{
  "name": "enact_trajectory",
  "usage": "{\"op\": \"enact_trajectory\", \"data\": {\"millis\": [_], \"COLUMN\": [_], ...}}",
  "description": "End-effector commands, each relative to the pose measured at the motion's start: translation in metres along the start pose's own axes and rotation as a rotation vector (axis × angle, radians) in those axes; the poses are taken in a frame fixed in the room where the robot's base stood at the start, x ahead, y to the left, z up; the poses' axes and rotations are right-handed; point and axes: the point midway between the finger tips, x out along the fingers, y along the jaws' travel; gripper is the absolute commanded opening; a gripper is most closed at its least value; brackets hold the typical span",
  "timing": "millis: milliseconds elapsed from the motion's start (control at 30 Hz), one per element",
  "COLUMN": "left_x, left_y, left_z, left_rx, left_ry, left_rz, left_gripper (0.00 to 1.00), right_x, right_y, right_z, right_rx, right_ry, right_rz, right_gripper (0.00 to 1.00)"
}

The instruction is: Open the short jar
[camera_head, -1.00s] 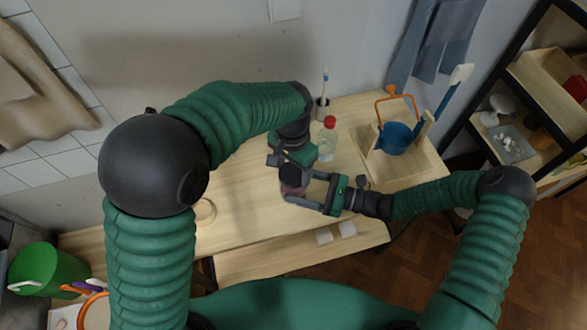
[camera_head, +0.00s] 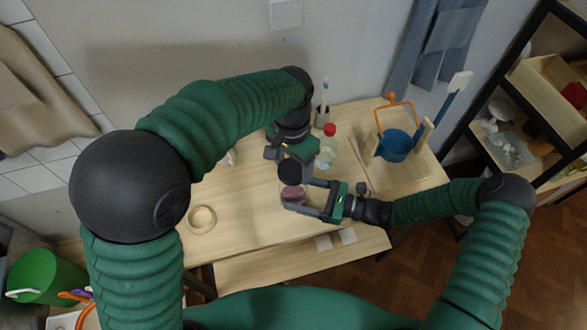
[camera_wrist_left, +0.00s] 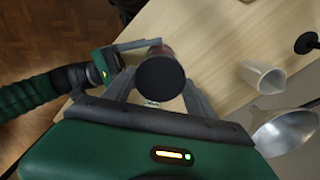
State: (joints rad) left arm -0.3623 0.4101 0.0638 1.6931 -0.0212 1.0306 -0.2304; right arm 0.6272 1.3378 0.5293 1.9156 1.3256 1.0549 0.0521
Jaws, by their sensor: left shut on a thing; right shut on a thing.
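The short jar (camera_head: 292,196) is small and see-through with purplish contents. It stands upright near the front of the wooden table (camera_head: 245,205). My right gripper (camera_head: 300,196) comes from the right and is shut around the jar's body. The round black lid (camera_head: 290,170) is directly above the jar in the head view. My left gripper (camera_head: 284,162) is shut on this lid from above. In the left wrist view, the lid (camera_wrist_left: 160,80) sits between my left fingers (camera_wrist_left: 158,96) and hides most of the jar (camera_wrist_left: 164,50). I cannot tell whether a gap separates lid and jar.
A red-capped bottle (camera_head: 329,147) and a brush cup (camera_head: 322,117) stand behind.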

Motion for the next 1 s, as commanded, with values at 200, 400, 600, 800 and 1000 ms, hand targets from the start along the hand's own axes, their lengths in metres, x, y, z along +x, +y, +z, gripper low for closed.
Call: {"op": "enact_trajectory", "data": {"millis": [200,400,600,800,1000], "left_x": [0.0,0.0,0.001,0.007,0.017], "left_y": [0.0,0.0,0.0,0.0,0.0], "left_z": [0.0,0.0,0.0,0.0,0.0], "left_rx": [0.0,0.0,0.0,0.0,0.0], "left_ry": [0.0,0.0,0.0,0.0,0.0], "left_rz": [0.0,0.0,0.0,0.0,0.0], "left_gripper": [0.16,0.16,0.16,0.16,0.16], "right_x": [0.0,0.0,-0.001,-0.027,-0.08], "right_y": [0.0,0.0,0.0,-0.002,-0.002], "right_z": [0.001,0.0,0.0,-0.003,-0.004], "right_rx": [0.0,0.0,0.0,0.0,-0.001], "right_ry": [-0.002,-0.001,0.0,0.001,0.001], "right_rz": [0.0,0.0,0.0,-0.004,-0.004], "right_gripper": [0.79,0.94,0.94,0.94,0.94]}}
